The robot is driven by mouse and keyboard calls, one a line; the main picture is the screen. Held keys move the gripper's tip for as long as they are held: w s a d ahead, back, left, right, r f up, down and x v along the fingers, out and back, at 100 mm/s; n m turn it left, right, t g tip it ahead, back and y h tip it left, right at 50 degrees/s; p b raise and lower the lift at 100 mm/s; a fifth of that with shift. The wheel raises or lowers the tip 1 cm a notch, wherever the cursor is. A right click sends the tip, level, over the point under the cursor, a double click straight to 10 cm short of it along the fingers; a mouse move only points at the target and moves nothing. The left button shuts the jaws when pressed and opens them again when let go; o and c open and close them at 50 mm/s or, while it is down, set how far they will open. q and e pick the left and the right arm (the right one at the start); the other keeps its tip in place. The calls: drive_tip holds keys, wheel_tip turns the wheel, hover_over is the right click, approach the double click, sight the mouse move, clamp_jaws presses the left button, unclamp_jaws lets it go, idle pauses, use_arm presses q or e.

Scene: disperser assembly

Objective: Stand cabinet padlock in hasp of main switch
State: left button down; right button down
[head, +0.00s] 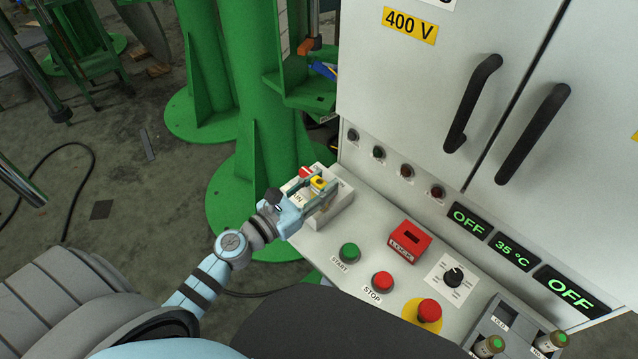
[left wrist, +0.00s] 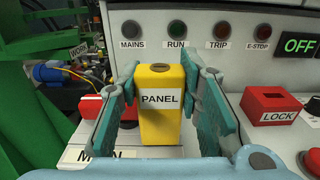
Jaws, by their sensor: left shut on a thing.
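My left gripper (head: 322,192) is shut on a yellow padlock (left wrist: 160,105), with a finger on each side of its body. The padlock is roughly upright, with a white PANEL label facing the wrist camera; I see no shackle. It also shows in the head view (head: 319,183), at the left end of the console. The red main switch (left wrist: 91,106) is just left of the padlock in the left wrist view, partly hidden by a finger. It also shows in the head view (head: 306,172). The hasp is not clear, and I cannot tell whether the padlock touches it. My right gripper is not in view.
A red LOCK box (head: 408,242) stands right of the gripper, with the green START button (head: 349,252) and red STOP button (head: 382,281) nearer. The cabinet (head: 425,75) rises behind. A green column (head: 262,110) stands close on the left.

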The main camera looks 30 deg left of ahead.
use_arm(q)
drive_tip(key=shift+f, duration=0.2)
drive_tip(key=c, duration=1.1)
unclamp_jaws()
drive_tip(key=v, duration=0.7)
drive_tip(key=shift+s+a, duration=0.1)
drive_tip(key=shift+s, duration=0.15)
